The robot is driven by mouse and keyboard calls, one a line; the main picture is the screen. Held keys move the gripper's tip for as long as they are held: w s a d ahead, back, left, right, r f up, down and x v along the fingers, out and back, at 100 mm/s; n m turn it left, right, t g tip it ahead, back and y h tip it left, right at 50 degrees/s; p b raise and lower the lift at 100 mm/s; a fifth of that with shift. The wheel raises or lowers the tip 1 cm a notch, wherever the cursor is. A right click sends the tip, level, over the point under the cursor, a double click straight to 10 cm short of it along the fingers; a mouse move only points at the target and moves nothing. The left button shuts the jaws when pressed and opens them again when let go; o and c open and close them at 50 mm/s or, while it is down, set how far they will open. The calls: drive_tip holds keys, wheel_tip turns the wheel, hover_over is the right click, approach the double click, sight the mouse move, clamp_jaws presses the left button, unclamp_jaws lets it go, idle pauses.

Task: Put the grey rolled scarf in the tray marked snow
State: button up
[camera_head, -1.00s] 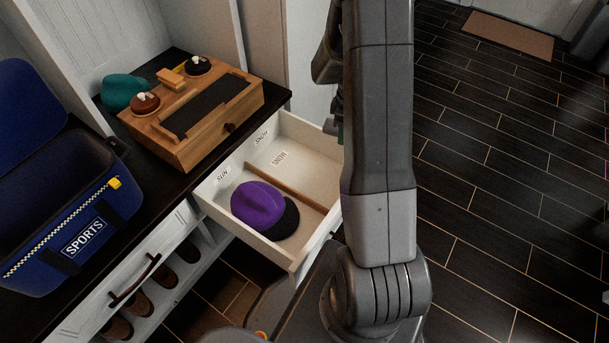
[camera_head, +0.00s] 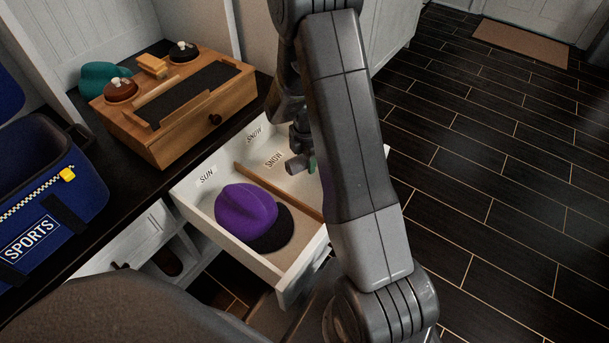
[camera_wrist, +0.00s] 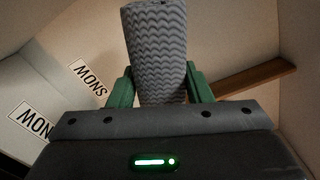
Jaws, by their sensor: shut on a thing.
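The grey rolled scarf (camera_wrist: 158,45) has a wavy knit pattern and stands out from between my green fingers in the wrist view. My gripper (camera_wrist: 161,87) is shut on it. The snow tray (camera_wrist: 52,83) is the drawer compartment behind the wooden divider; its two SNOW labels show in the wrist view, beyond the scarf. In the head view the drawer's SNOW label (camera_head: 274,160) is clear, and my gripper (camera_head: 306,164) is over or in that compartment, partly hidden by my arm. I cannot tell whether the scarf touches the floor of the tray.
A wooden divider (camera_head: 265,184) splits the open drawer. A purple cap (camera_head: 246,210) fills much of the SUN side. A blue SPORTS bag (camera_head: 52,190) stands at left.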

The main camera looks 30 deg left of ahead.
sight(306, 179)
wheel_tip(306, 179, down, 6)
drive_tip(key=shift+r+b, duration=0.1)
drive_tip(key=shift+b, duration=0.85)
drive_tip(key=o, duration=1)
wheel_tip(306, 179, up, 12)
drive_tip(key=p, duration=0.5)
